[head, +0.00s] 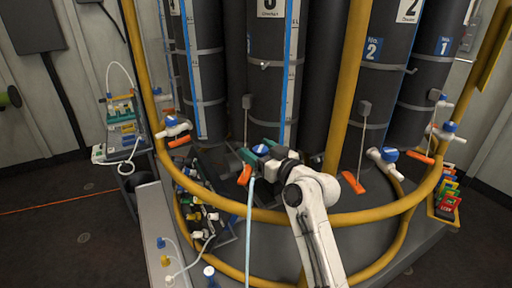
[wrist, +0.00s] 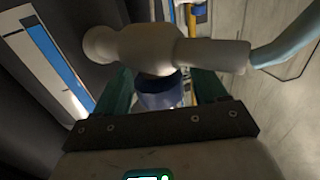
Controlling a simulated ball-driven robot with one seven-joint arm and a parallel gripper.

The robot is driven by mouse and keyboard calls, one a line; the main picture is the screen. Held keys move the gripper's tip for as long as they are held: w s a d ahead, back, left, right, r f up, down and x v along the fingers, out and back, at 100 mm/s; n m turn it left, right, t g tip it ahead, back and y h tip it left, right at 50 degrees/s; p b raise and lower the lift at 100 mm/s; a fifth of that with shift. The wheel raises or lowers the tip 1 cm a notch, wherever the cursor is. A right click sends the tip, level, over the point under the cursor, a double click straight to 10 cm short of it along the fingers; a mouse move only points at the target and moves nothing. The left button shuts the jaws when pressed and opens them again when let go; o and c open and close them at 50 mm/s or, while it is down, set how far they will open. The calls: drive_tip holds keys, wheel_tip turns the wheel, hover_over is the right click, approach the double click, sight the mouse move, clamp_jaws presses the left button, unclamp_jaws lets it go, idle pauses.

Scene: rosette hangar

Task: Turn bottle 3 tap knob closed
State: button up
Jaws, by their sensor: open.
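The bottle 3 tap shows its white body (wrist: 150,48) in the wrist view, with its blue knob (wrist: 160,95) below. The light-blue hose (wrist: 285,45) runs off its right end. In the head view the knob (head: 261,150) sits in front of the large dark middle bottle (head: 267,80), whose top label is cut off. My gripper (head: 259,150) is open there, its green fingers on either side of the knob. In the wrist view a gap shows between each finger and the knob. My gripper partly hides the tap in the head view.
A yellow rail (head: 300,216) curves around the bottles, with a yellow upright (head: 350,80) right of my gripper. Other taps with blue knobs stand left (head: 171,121) and right (head: 389,155). A rack of valves (head: 200,205) and a grey bench (head: 160,235) are at lower left.

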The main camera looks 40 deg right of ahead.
drive_tip(key=shift+w, duration=0.55)
drive_tip(key=c, duration=1)
drive_tip(key=shift+o, duration=0.2)
